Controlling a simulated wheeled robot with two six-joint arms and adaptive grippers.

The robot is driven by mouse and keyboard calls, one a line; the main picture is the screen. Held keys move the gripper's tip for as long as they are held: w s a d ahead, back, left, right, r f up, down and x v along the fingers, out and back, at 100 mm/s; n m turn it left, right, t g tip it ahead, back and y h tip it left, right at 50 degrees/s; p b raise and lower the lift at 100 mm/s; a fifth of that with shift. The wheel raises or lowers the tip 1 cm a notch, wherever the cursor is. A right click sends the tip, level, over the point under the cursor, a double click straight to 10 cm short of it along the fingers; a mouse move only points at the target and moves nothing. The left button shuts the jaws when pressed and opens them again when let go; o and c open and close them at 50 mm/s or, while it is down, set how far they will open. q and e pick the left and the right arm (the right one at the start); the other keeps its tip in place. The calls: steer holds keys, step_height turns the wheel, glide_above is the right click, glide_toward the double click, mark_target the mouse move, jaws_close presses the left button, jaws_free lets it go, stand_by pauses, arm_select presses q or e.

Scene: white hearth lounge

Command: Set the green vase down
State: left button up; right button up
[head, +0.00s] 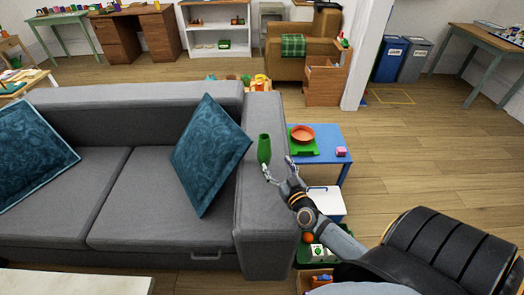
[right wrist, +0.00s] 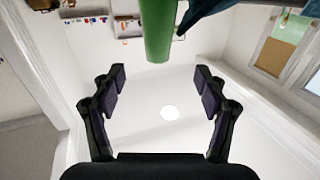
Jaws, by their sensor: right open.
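The green vase (head: 264,149) appears upright on the grey sofa's right armrest (head: 262,112), near its front half. My right gripper (head: 278,173) is open and empty beside the armrest, close to the vase, on its near right side. In the right wrist view the vase (right wrist: 158,30) shows at the top centre, beyond the spread fingertips (right wrist: 160,82) and not between them. The vase's contact with the armrest is too small to see clearly. My left gripper is not in view.
A white box (head: 325,203) stands below. A teal cushion (head: 209,153) leans left of the armrest. Open wooden floor lies right.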

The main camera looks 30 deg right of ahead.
mark_target(267, 148)
steer(key=w, duration=0.4)
steer(key=shift+w+d+f+b, duration=0.15)
steer(key=shift+w+d+b, duration=0.1)
steer(key=shift+d+b, duration=0.1)
steer(key=shift+w, duration=0.3)
steer(key=shift+w+d, duration=0.15)
steer(key=shift+w, duration=0.05)
steer(key=w, duration=0.1)
steer(key=w+b, duration=0.1)
steer(key=w, duration=0.1)
steer(key=w+d, duration=0.1)
steer(key=shift+w+f+b, duration=0.25)
steer(key=shift+w+b, duration=0.1)
steer(key=shift+b, duration=0.05)
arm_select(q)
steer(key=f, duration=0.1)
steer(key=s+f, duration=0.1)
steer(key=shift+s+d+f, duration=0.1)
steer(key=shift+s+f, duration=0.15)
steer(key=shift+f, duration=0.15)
arm_select(e)
steer(key=shift+r, duration=0.15)
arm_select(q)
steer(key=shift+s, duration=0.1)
arm_select(e)
steer(key=shift+s, duration=0.1)
steer(key=shift+c, duration=0.4)
